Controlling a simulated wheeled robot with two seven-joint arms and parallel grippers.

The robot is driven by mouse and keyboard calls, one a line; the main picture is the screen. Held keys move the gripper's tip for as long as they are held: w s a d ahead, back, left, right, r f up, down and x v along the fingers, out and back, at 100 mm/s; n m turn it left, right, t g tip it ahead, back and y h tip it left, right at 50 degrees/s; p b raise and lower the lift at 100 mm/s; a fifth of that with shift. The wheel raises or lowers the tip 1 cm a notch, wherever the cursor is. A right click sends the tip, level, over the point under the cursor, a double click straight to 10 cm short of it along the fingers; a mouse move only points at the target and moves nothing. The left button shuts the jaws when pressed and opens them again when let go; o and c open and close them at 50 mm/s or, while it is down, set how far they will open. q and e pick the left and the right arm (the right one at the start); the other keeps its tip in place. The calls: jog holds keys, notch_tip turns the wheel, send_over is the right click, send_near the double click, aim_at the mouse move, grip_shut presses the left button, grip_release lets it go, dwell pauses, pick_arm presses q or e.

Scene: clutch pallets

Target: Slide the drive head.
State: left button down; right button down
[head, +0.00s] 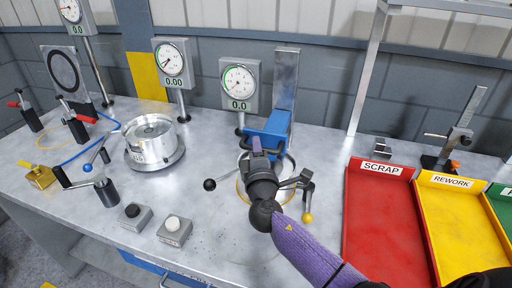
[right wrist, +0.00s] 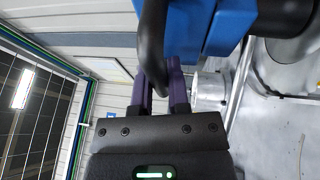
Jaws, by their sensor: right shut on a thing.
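The drive head (head: 278,124) is a blue block on an upright steel column (head: 287,70) at the back of the bench. It also shows as blue blocks at the top of the right wrist view (right wrist: 228,25). My right gripper (head: 257,147) reaches up to its front left side. In the right wrist view, the purple fingers of my right gripper (right wrist: 163,80) are shut on a black curved handle (right wrist: 152,40) in front of the blue block. My wrist hides much of the fixture under the head. My left gripper is out of view.
A red SCRAP tray (head: 385,225) and a yellow REWORK tray (head: 450,220) lie to the right. A silver cylindrical part (head: 150,140) and push buttons (head: 172,229) stand left. Dial gauges (head: 239,84) line the back. A lever with a yellow knob (head: 307,217) is close by my wrist.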

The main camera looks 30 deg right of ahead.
jog(key=shift+f, duration=0.3)
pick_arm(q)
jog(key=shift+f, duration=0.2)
pick_arm(e)
jog(key=c, duration=0.6)
grip_release()
jog(key=shift+r, duration=0.1)
jog(key=shift+s+a, duration=0.15)
jog(key=shift+s, duration=0.2)
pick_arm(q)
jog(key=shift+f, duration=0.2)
pick_arm(e)
jog(key=v, duration=0.9)
jog(key=shift+s, duration=0.15)
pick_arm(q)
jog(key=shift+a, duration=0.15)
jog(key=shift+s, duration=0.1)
